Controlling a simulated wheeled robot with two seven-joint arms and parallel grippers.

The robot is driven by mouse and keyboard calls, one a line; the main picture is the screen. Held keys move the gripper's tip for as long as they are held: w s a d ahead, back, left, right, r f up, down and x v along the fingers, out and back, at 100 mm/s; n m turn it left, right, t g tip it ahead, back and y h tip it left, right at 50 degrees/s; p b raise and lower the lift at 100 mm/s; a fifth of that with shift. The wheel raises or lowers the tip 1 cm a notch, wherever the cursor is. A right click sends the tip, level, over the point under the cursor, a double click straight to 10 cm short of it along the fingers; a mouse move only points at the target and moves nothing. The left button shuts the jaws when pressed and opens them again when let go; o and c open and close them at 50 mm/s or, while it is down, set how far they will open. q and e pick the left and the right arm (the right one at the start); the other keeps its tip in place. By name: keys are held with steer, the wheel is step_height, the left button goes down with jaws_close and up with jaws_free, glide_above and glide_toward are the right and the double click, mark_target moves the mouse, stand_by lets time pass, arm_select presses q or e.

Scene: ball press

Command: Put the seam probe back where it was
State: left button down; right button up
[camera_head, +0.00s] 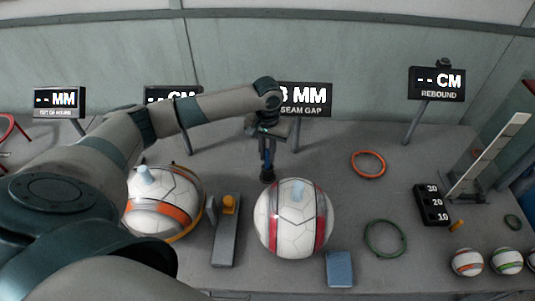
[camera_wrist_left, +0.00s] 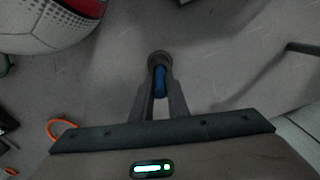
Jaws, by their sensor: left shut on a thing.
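My left gripper (camera_head: 268,158) points down behind the white ball with red bands (camera_head: 294,218), with its fingers shut on the blue seam probe (camera_head: 267,162). In the left wrist view the blue probe (camera_wrist_left: 160,82) shows between the gripper's two fingers (camera_wrist_left: 161,88). A dark round piece (camera_head: 267,176) is at the probe's lower end; in the wrist view it is a round ring (camera_wrist_left: 160,59) just beyond the fingertips. I cannot tell whether this is a holder on the table or part of the probe. My right gripper is not in view.
The seam gap display (camera_head: 305,99) stands behind the gripper, partly hidden by my arm. A ball with orange bands (camera_head: 168,221) and a grey device with an orange knob (camera_head: 227,240) are left. A blue pad (camera_head: 340,268), green ring (camera_head: 385,238) and orange ring (camera_head: 369,164) lie right.

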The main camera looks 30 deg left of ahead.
arm_select(q)
steer(key=shift+f, duration=0.45)
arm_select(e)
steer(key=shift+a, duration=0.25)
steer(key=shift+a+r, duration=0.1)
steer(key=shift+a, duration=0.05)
arm_select(q)
steer(key=c, duration=1.7)
jaws_free()
steer(key=shift+f, duration=0.1)
